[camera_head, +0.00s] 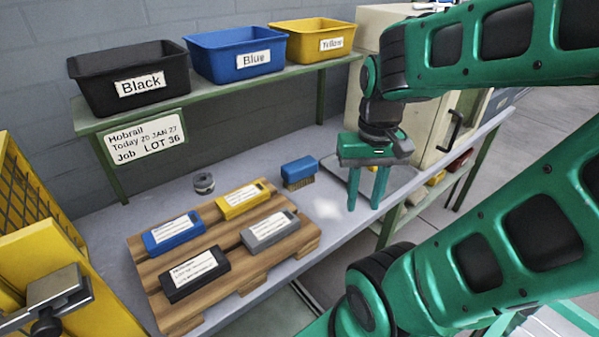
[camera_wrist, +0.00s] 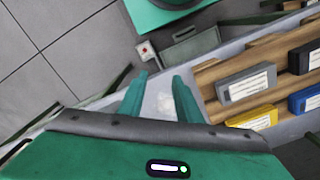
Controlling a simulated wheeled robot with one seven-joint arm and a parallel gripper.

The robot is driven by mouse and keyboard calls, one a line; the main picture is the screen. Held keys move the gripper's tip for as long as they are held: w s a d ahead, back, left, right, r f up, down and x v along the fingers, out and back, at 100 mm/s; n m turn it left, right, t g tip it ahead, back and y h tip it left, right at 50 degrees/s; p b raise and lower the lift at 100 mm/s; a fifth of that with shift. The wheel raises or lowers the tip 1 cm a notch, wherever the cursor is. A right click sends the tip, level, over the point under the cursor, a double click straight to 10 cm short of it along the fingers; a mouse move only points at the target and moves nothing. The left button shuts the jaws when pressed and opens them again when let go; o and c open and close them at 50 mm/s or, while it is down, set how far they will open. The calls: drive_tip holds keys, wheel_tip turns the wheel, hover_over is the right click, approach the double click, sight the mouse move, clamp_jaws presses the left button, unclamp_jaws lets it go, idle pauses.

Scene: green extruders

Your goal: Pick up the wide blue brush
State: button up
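The wide blue brush (camera_head: 298,171) stands on the grey bench top in the head view, blue block up and tan bristles down. It is behind the wooden pallet, below the shelf. My gripper (camera_head: 364,205) is to the right of the brush and apart from it, fingers pointing down over the bench's right part. The two green fingers are spread with nothing between them. In the wrist view my gripper (camera_wrist: 160,78) also shows open and empty. The brush is not visible in the wrist view.
A wooden pallet (camera_head: 240,264) carries labelled blue, yellow, grey and black blocks. A dark round part (camera_head: 204,183) lies left of the brush. Above, a green shelf (camera_head: 215,90) holds black, blue and yellow bins. A beige cabinet (camera_head: 424,125) stands behind my gripper.

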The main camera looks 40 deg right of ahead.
drive_tip(key=o, duration=0.5)
drive_tip(key=shift+s+r, duration=0.15)
drive_tip(key=shift+s, duration=0.05)
drive_tip(key=shift+o, duration=1.3)
drive_tip(key=shift+r, duration=0.3)
drive_tip(key=m, duration=1.2)
hover_over(299, 163)
drive_tip(key=f, duration=0.3)
drive_tip(key=shift+s+a, duration=0.2)
drive_tip(key=shift+s, duration=0.05)
drive_tip(key=shift+w+f, duration=0.2)
drive_tip(key=shift+w, duration=0.15)
drive_tip(key=shift+w+f, duration=0.15)
drive_tip(key=shift+f, duration=0.2)
drive_tip(key=shift+s+d+f, duration=0.1)
drive_tip(key=shift+s+f, duration=0.05)
drive_tip(key=shift+f, duration=1.55)
drive_tip(key=shift+s+d+f, duration=0.1)
drive_tip(key=shift+s+f, duration=0.05)
drive_tip(key=shift+f, duration=1.55)
